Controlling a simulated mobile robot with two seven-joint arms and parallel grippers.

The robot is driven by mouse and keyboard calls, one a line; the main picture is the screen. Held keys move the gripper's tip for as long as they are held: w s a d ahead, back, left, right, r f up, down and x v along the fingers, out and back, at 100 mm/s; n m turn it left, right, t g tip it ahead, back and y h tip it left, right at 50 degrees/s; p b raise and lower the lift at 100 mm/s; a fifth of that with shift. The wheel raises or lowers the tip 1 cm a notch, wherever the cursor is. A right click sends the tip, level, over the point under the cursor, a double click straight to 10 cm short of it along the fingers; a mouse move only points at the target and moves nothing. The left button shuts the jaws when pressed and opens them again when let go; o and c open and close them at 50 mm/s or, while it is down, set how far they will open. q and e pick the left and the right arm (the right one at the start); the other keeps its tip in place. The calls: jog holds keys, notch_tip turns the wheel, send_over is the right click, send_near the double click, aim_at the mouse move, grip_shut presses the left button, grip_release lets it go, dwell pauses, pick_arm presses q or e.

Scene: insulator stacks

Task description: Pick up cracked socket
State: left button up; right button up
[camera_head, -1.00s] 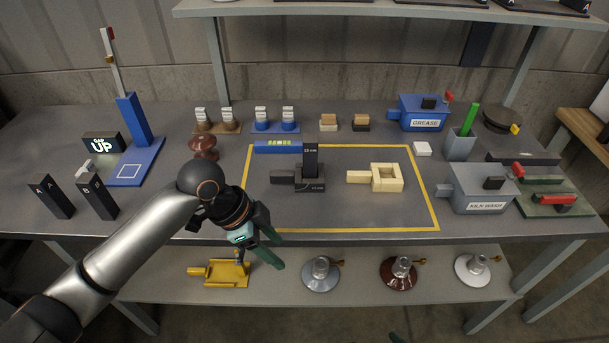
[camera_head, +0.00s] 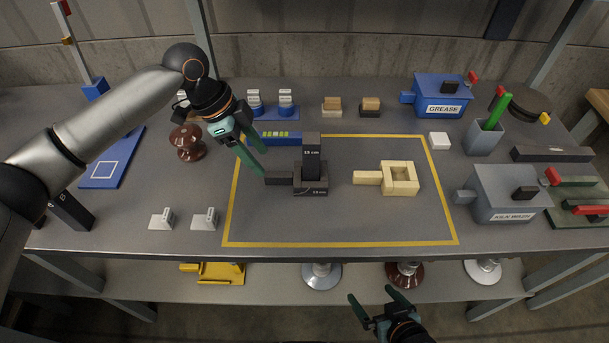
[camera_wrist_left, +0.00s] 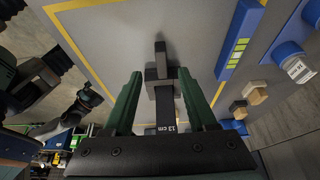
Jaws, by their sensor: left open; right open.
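I cannot tell which object is the cracked socket; no crack is visible. My left gripper (camera_head: 264,163) is open and empty, pointing down just left of a dark grey block fixture (camera_head: 312,158) marked 13 cm. Contact is not clear. Below the bench top stand a grey-capped insulator (camera_head: 321,273), a brown one (camera_head: 404,272) and a white one (camera_head: 484,269). My right gripper (camera_head: 372,293) is open and empty in front of the bench.
A yellow outline (camera_head: 340,243) frames the fixture and a cream wooden box (camera_head: 399,191). A brown insulator (camera_head: 188,142) stands left. A blue GREASE box (camera_head: 442,95), grey KILN WASH box (camera_head: 507,194) and grey cup (camera_head: 484,137) stand right. The bench's front middle is clear.

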aim_at(276, 173)
pick_arm(q)
jog(key=shift+d+x, duration=0.2)
jog(key=shift+x, duration=3.35)
jog(key=shift+w+r, duration=0.1)
jog(key=shift+r, duration=0.05)
grip_shut()
jog(key=shift+r, duration=0.15)
